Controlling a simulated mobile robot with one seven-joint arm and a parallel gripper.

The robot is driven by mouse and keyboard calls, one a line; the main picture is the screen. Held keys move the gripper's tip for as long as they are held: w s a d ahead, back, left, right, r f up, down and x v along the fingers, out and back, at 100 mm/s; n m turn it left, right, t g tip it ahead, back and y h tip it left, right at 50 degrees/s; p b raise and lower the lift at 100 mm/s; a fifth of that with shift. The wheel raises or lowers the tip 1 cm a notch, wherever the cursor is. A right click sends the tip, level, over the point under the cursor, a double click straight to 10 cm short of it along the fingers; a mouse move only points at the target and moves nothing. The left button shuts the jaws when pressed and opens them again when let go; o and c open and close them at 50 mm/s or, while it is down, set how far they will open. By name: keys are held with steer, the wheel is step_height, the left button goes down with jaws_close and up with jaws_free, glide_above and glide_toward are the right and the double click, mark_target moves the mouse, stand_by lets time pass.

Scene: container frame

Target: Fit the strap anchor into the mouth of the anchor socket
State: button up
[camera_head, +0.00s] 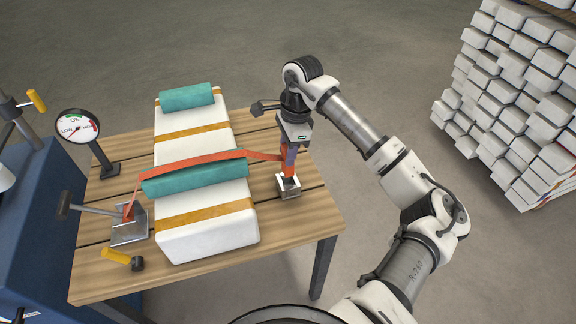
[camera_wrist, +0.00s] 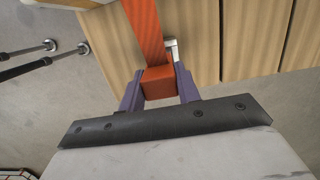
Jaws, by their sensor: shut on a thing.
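My gripper (camera_head: 290,152) is shut on the orange strap anchor (camera_head: 290,167), at the right side of the wooden table. In the wrist view, the purple fingers of my gripper (camera_wrist: 160,88) press the sides of the orange anchor (camera_wrist: 158,82). The orange strap (camera_head: 215,158) runs from the anchor across the white block to a metal bracket at the left. The grey anchor socket (camera_head: 289,187) stands on the table directly below the anchor. In the wrist view, the socket (camera_wrist: 172,50) is mostly hidden behind the anchor and strap. I cannot tell whether the anchor's lower end is inside its mouth.
A long white block (camera_head: 208,237) with teal pads (camera_head: 195,180) lies on the table (camera_head: 295,231). A metal bracket (camera_head: 130,232), a yellow-handled tool (camera_head: 118,256) and a dial gauge (camera_head: 78,125) stand at the left. White blocks (camera_head: 510,95) are stacked at the far right.

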mark_target(288, 169)
steer(key=shift+f+p, duration=0.35)
steer(key=shift+f, duration=2.95)
steer(key=shift+f, duration=0.2)
steer(key=o, duration=1.1)
steer(key=shift+o, duration=0.2)
steer(key=shift+r, duration=0.1)
steer(key=shift+r, duration=0.2)
step_height(288, 169, up, 12)
steer(key=d+b, duration=0.1)
steer(key=b, duration=0.1)
steer(key=shift+w+d+f, duration=0.15)
steer(key=shift+w+d, duration=0.1)
steer(key=shift+d, duration=0.15)
steer(key=shift+a, duration=0.1)
